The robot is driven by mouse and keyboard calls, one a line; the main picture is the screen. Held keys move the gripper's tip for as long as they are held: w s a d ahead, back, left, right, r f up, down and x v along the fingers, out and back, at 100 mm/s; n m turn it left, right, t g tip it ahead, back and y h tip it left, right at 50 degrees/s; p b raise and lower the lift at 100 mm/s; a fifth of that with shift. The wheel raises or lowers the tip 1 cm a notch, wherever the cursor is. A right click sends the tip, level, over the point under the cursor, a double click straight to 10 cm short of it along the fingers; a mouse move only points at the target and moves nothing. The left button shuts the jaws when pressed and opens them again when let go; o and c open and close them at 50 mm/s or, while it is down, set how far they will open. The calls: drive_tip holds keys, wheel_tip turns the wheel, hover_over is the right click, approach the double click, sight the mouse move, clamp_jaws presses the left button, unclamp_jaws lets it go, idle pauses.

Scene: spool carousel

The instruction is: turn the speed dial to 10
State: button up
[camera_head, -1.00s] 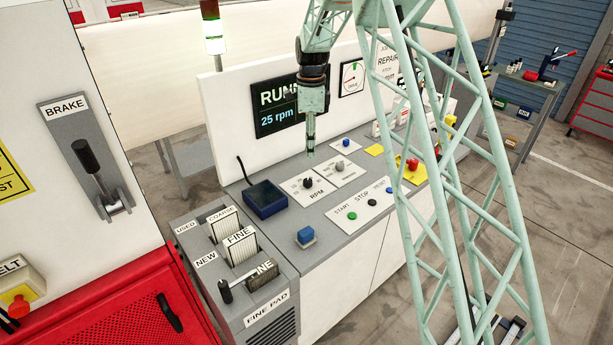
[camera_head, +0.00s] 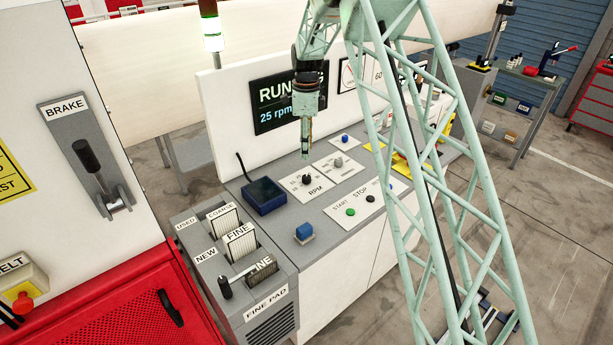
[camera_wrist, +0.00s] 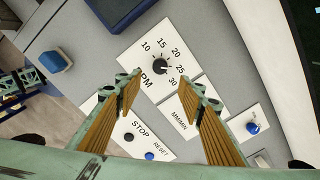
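The speed dial (camera_head: 306,179) is a black knob on a white plate marked RPM on the grey console. In the wrist view the dial (camera_wrist: 160,67) has numbers from 10 to 30 around it, and its white pointer mark is turned toward the right, near 25. The display (camera_head: 285,105) reads 25 rpm, partly hidden by my arm. My gripper (camera_head: 305,155) points down above the dial, apart from it. In the wrist view my gripper (camera_wrist: 165,92) has its two ribbed fingers spread wide with nothing between them.
A blue-black box (camera_head: 264,196) stands left of the dial plate. A second knob plate (camera_head: 338,163) lies right of it. START and STOP buttons (camera_head: 351,211) are in front. A blue block (camera_head: 304,232) sits near the console's front edge.

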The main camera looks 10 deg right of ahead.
sight(307, 177)
drive_tip(key=shift+f+p, duration=0.95)
drive_tip(key=shift+f, duration=5.8)
drive_tip(key=c, duration=0.8)
